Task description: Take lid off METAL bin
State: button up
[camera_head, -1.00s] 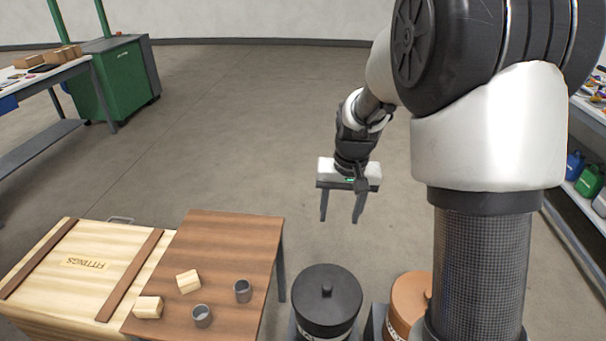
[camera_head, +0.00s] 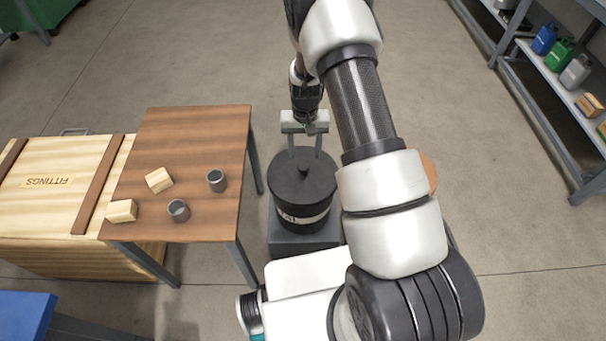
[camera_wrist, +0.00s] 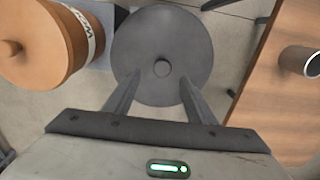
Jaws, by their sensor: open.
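The METAL bin (camera_head: 288,213) is dark grey and round, with a white label band on which "TAL" can be read. It stands on a grey block. Its dark round lid (camera_head: 322,184) is on, with a small knob (camera_head: 302,170) at the middle. My gripper (camera_head: 305,156) is open and empty above the far side of the lid, fingers pointing down. In the wrist view the lid (camera_wrist: 140,40) lies below the open fingers, and its knob (camera_wrist: 162,68) shows just beyond and between the fingertips. I see no contact with the knob.
An orange bin (camera_wrist: 40,45) with its own knobbed lid stands beside the METAL bin, mostly hidden by my arm in the head view. A brown table (camera_head: 200,135) with wooden blocks and grey cups stands at left, by a FITTINGS crate (camera_head: 50,215).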

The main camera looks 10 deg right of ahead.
aim_at(303, 166)
jog(key=f, duration=0.3)
jog(key=f+b, duration=0.1)
jog(key=f, duration=0.2)
jog(key=shift+w+a+f, duration=0.15)
jog(key=shift+a+f, duration=0.05)
jog(key=shift+f, duration=0.15)
grip_shut()
